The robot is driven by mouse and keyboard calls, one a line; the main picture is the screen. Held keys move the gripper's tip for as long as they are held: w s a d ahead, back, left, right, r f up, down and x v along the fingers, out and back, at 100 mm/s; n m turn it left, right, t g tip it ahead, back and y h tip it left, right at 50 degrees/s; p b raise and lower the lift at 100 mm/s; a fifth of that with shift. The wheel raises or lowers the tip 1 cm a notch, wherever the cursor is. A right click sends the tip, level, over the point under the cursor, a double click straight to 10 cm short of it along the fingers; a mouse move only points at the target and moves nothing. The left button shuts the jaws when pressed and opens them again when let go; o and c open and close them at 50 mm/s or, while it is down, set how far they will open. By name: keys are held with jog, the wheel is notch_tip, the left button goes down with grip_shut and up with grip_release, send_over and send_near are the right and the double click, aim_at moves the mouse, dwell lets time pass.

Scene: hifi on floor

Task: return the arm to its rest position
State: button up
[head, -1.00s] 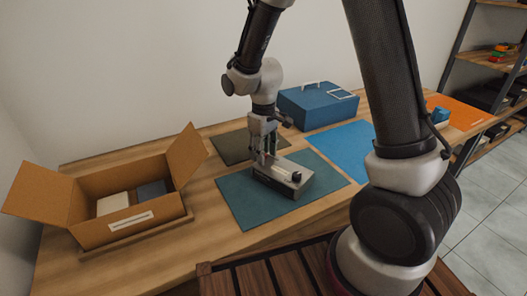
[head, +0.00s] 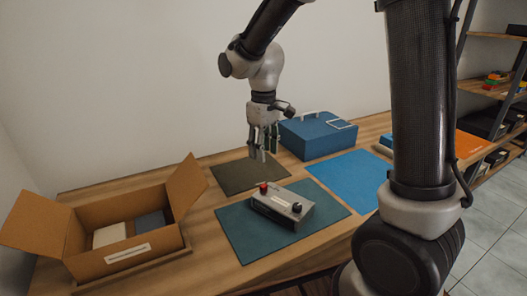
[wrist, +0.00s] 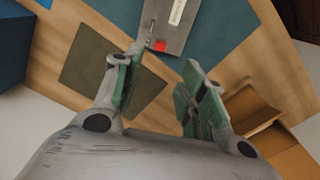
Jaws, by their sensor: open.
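My gripper (head: 264,154) is open and empty in the head view. It hangs above the far part of the table, near the olive mat, higher than the grey control box. Its two fingers with green pads also show spread apart in the wrist view (wrist: 160,95). My arm reaches in from the top of the head view. The grey control box (head: 278,211), with a red button and a dark knob, rests on the teal mat (head: 240,238), apart from my gripper. Part of this box shows at the top of the wrist view (wrist: 170,25).
An open cardboard box (head: 85,264) with items inside stands at the left. A blue case (head: 318,139) stands at the back. An olive mat (head: 232,178), a bright blue mat (head: 350,178) and an orange mat (head: 470,143) lie on the table. Shelves (head: 495,92) stand at the right.

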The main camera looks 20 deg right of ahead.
jog(key=s+d+r+m+t, duration=0.1)
jog(key=s+d+r+m, duration=0.1)
jog(key=s+d, duration=0.3)
jog(key=s+d+r+m+t, duration=0.2)
jog(key=s+d+r, duration=0.3)
jog(key=s, duration=0.4)
jog(key=s+d+r+m+t, duration=0.1)
jog(key=s+d+r+m, duration=0.1)
jog(key=s+d+r, duration=0.2)
jog(key=s+d, duration=0.2)
jog(key=s, duration=0.1)
jog(key=shift+s+d+r+m, duration=0.2)
jog(key=shift+d+r+m, duration=0.05)
jog(key=shift+m, duration=0.15)
jog(key=shift+o, duration=0.6)
dwell(1.7)
